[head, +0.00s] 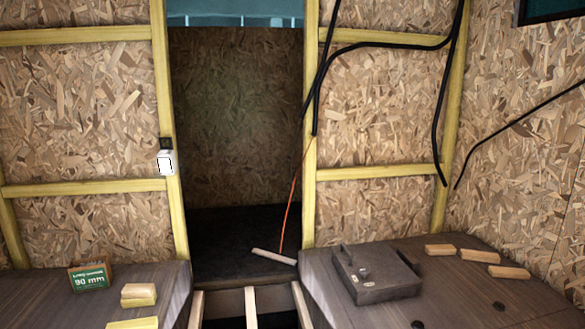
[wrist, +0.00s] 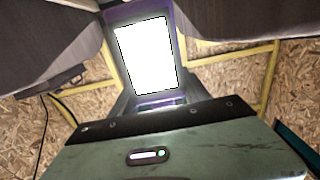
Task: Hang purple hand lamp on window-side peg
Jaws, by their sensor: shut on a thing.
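The purple hand lamp (wrist: 173,40) shows in the wrist view, with a purple edge around a bright white lit panel. My gripper (wrist: 156,103) is shut on its near end, and the lamp sticks out ahead of the jaws. The grip itself is partly hidden behind my gripper's dark front plate. In the head view neither my gripper nor the purple lamp can be made out. I cannot pick out a window-side peg in either view.
Two dark wheel arches (head: 60,294) (head: 450,295) flank a recess. The right one bears a grey case (head: 375,273) and wooden blocks (head: 475,256); the left one bears a green box (head: 90,277). A small white-faced fixture (head: 166,162) is on the left post. Black cables (head: 385,43) hang at right.

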